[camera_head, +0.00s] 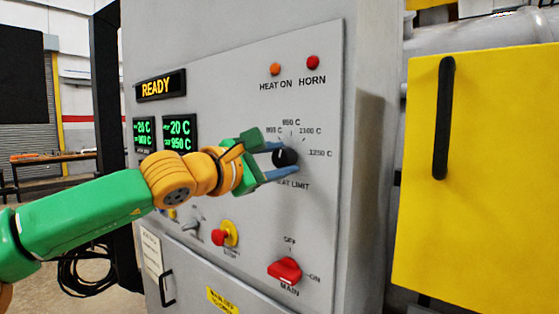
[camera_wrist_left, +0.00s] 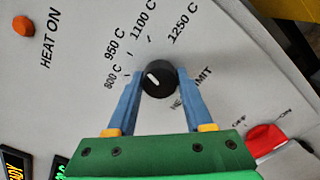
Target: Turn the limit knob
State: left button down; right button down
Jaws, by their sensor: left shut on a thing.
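The limit knob (camera_head: 286,157) is a round black knob on the grey panel, above the heat limit label, with temperature marks from 800 C to 1250 C around it. My left gripper (camera_head: 289,159) reaches it from the left, its blue fingers shut on the knob's two sides. In the left wrist view the knob (camera_wrist_left: 159,78) sits between the tips of the left gripper (camera_wrist_left: 158,82). Its white pointer line slants up-left there, toward the 800 C and 950 C side; the exact mark is hard to tell. My right gripper is not in view.
A red main switch (camera_head: 285,270) and a red button on a yellow base (camera_head: 224,234) are below the knob. Two lamps (camera_head: 312,62) are above it. A READY display (camera_head: 161,85) is at the upper left. A yellow door (camera_head: 480,200) stands to the right.

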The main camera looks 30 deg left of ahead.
pick_arm(q)
jog(key=shift+r+m, duration=0.1)
jog(key=shift+m, duration=2.1)
jog(key=shift+c, duration=1.4)
grip_release()
jog(key=s+b, duration=0.2)
jog(key=s, duration=0.5)
jog(key=shift+a, duration=0.3)
